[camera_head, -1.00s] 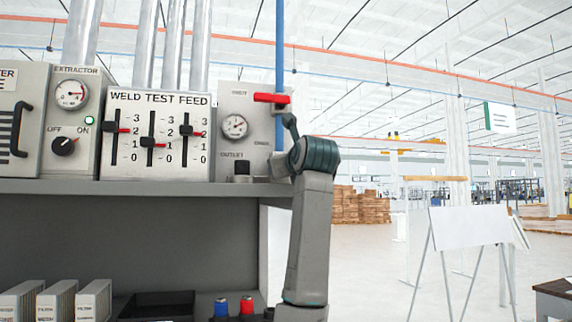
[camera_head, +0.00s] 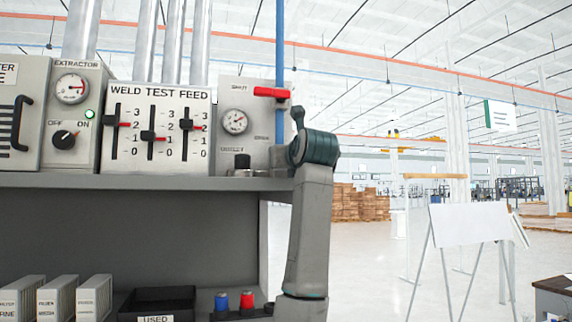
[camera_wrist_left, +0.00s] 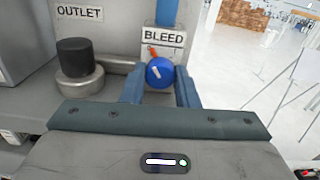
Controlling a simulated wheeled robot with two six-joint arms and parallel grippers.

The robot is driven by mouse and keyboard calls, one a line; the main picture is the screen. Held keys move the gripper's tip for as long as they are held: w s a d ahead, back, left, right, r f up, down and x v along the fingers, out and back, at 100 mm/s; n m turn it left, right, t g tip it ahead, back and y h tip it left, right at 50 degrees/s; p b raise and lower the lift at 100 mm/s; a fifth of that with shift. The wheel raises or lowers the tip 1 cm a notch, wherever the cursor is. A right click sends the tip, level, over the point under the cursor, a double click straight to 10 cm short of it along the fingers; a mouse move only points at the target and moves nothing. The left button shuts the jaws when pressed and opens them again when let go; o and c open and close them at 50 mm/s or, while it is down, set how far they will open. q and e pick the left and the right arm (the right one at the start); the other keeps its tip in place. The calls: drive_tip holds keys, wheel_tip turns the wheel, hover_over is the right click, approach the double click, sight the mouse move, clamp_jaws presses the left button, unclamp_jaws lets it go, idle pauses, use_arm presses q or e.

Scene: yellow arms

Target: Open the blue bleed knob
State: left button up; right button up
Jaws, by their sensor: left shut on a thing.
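The blue bleed knob (camera_wrist_left: 157,76) shows in the left wrist view, under the label BLEED (camera_wrist_left: 163,37). It is round, with a white mark on its face. A small orange-red piece (camera_wrist_left: 152,52) shows just above it. My left gripper (camera_wrist_left: 160,82) has its two blue fingers on either side of the knob and is shut on it. In the head view the knob and fingers are hidden behind my grey and teal arm. My right gripper is not in view.
A black-topped outlet fitting (camera_wrist_left: 78,58) stands left of the knob. In the head view, a gauge (camera_head: 234,122) and a red lever (camera_head: 271,93) are on the same panel, above the grey shelf (camera_head: 130,181). Open floor lies to the right.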

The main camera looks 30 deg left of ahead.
use_arm(q)
drive_tip(key=m+b, duration=0.1)
drive_tip(key=m, duration=0.3)
drive_tip(key=shift+m, duration=0.3)
drive_tip(key=m+b, duration=0.1)
drive_tip(key=m, duration=0.2)
drive_tip(key=shift+m, duration=0.4)
drive_tip(key=m+b, duration=0.1)
drive_tip(key=m, duration=0.4)
drive_tip(key=shift+b, duration=0.3)
drive_tip(key=shift+m, duration=0.9)
drive_tip(key=o, duration=1)
